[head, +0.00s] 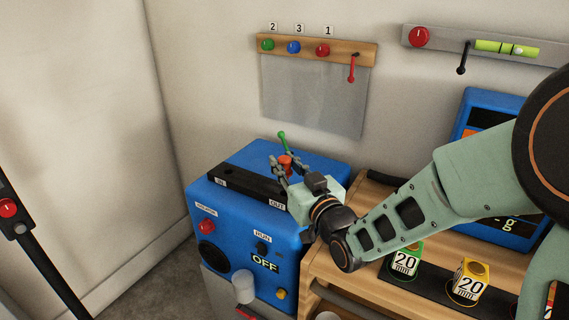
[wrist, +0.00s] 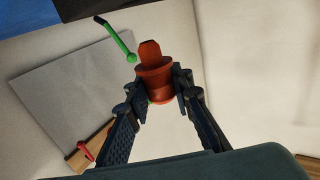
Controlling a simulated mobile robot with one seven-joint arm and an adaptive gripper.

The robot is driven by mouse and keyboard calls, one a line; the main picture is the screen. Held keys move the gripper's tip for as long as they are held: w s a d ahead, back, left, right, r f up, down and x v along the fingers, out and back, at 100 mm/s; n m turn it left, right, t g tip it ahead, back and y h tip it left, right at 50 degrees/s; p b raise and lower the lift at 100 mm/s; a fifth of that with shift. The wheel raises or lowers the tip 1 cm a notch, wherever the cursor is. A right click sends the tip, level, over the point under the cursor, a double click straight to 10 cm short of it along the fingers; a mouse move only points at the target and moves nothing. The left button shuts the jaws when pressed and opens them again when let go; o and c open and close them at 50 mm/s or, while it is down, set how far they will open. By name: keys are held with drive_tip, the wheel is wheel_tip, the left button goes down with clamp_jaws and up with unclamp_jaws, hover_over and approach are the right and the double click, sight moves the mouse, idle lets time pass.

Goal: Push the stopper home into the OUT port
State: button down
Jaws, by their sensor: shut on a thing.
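An orange-red stopper (head: 286,164) is between the fingers of my gripper (head: 282,172), just above the blue machine's top. In the wrist view the stopper (wrist: 153,70) is clasped by both fingertips, with its narrow end pointing away from my palm. The black block (head: 240,186) on the machine carries an IN label at its left and an OUT label (head: 277,204) at its right end. My gripper is beside the OUT end. The OUT port opening is hidden, and I cannot tell whether the stopper touches it.
A green-ended stick (head: 283,141) rises close to the fingers; it also shows in the wrist view (wrist: 122,43). A wall rack (head: 318,49) with coloured knobs hangs behind. The blue machine (head: 235,225) reads OFF. A wooden bench (head: 340,275) holds 20 mm blocks at right.

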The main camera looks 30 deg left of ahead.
wheel_tip(320, 180, down, 3)
drive_tip(key=b, duration=0.3)
drive_tip(key=shift+r, duration=0.35)
drive_tip(key=shift+b, duration=1.05)
idle(1.4)
drive_tip(key=shift+f+b, duration=1.3)
drive_tip(key=shift+b, duration=0.15)
drive_tip(key=shift+r, duration=0.15)
drive_tip(key=shift+r+p, duration=0.5)
drive_tip(key=shift+r, duration=0.3)
drive_tip(key=shift+b, duration=0.75)
idle(1.2)
